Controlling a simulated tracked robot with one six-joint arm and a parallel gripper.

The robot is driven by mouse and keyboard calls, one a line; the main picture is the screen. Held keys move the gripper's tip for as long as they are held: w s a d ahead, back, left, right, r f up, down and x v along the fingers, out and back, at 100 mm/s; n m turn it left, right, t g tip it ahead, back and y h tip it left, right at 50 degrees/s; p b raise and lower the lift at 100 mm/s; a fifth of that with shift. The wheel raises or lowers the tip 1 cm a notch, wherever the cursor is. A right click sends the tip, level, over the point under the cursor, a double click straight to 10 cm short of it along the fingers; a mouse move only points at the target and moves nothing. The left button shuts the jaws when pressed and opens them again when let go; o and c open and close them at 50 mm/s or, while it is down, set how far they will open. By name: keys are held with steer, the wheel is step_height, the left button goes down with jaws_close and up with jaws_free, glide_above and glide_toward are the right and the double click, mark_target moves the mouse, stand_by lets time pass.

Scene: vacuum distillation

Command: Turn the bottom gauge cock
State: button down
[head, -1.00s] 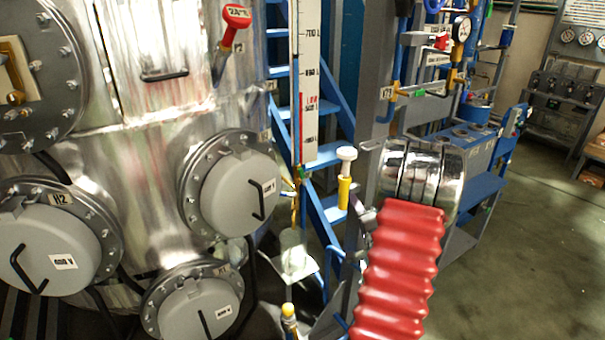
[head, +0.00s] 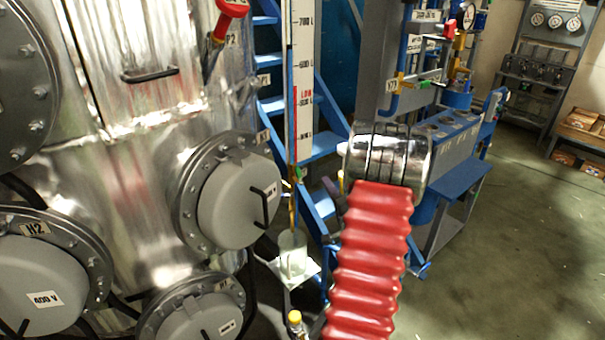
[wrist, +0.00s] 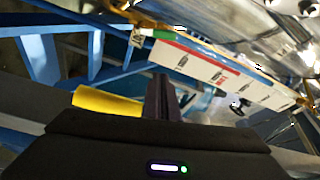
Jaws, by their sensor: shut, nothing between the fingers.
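The sight gauge has a white scale board (head: 303,85) with a red LOW band, standing right of the shiny vessel in the head view. The bottom gauge cock (head: 298,174) is a small brass and green fitting at the foot of the gauge, above a glass beaker (head: 292,255). In the wrist view the scale board (wrist: 215,68) runs slanting across the top, with a green part (wrist: 163,34) and brass fittings at its left end. My gripper (wrist: 163,98) is shut and empty, below that end and apart from it. In the head view my wrist partly hides the gripper.
A yellow cylinder (wrist: 105,104) lies close left of my fingers in the wrist view. Blue stairs (head: 290,105) stand behind the gauge. A round grey cover (head: 240,203) juts from the vessel at left. Open floor (head: 500,260) is at right.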

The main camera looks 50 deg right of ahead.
mark_target(299, 176)
steer(key=shift+w, duration=0.2)
steer(key=w+d, duration=0.1)
steer(key=w, duration=0.8)
steer(key=shift+d, duration=0.15)
stand_by(0.5)
steer(key=shift+d+f, duration=0.1)
steer(key=shift+f, duration=0.05)
stand_by(0.3)
